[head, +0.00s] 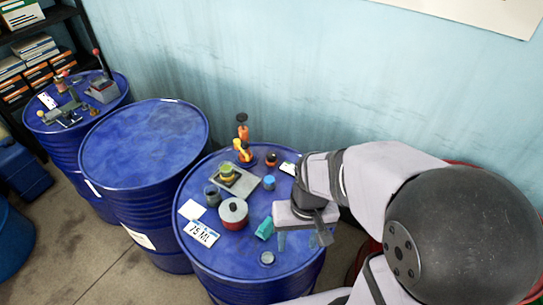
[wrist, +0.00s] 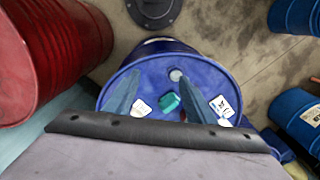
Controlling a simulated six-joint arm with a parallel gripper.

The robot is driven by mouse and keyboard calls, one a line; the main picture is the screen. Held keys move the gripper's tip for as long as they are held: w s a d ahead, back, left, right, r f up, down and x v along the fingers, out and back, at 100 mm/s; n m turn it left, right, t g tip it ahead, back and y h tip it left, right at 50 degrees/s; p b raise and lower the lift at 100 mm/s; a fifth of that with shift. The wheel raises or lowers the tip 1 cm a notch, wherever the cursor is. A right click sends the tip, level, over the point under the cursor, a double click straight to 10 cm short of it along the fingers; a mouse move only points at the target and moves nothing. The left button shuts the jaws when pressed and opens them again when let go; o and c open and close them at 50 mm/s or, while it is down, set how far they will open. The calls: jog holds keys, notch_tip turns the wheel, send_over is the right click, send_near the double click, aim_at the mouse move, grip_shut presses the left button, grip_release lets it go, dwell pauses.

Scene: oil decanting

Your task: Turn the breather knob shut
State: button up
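A small round black knob with a red-orange centre (head: 271,160) sits at the back of the near blue drum's lid; it may be the breather knob, but I cannot be sure. To its left stands an orange and black tap-like fitting (head: 242,147). My gripper (head: 302,240) is above the right front of the lid, well apart from both. A teal block (head: 265,228) lies on the lid left of my gripper and shows between the fingers in the wrist view (wrist: 168,102).
The drum lid (head: 225,262) also holds a red pot (head: 233,213), a grey cup (head: 212,196), a scale with a yellow-green cup (head: 228,173), a blue jar (head: 269,183), a grey disc (head: 267,258) and a "75 ML" card (head: 202,233). Another drum (head: 145,142) has a bare lid.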

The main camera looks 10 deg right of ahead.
jog(key=w+a+f+m+y+b, duration=0.3)
jog(key=w+f+m+b, duration=0.3)
jog(key=w+f+m, duration=0.15)
jog(key=m+t+y+b, duration=0.4)
jog(key=m+t+b, duration=0.3)
jog(key=m+b, duration=0.6)
send_near(271, 154)
jog(key=shift+m, duration=0.45)
jog(key=s+a+f, duration=0.1)
jog(key=s+a, duration=0.2)
jog(key=s+a+f+p, duration=0.1)
jog(key=s+a, duration=0.2)
jog(key=s+a+f, duration=0.1)
jog(key=s+a, duration=0.2)
jog(key=w+d+m+t+b, duration=0.1)
jog(key=w+d+m, duration=0.1)
jog(key=w+d+m+t+b, duration=0.1)
jog(key=w+d+m, duration=0.1)
jog(key=w, duration=0.1)
jog(key=w+d+m+t+b, duration=0.1)
jog(key=w+d+m+t, duration=0.1)
jog(key=w, duration=0.1)
jog(key=shift+d+f, duration=0.35)
jog(key=shift+f, duration=0.05)
jog(key=shift+w+d+r+m, duration=0.15)
jog(key=shift+w+d+m, duration=0.15)
jog(key=shift+m, duration=0.1)
jog(key=shift+p+x, duration=0.85)
jog(key=shift+x, duration=2.85)
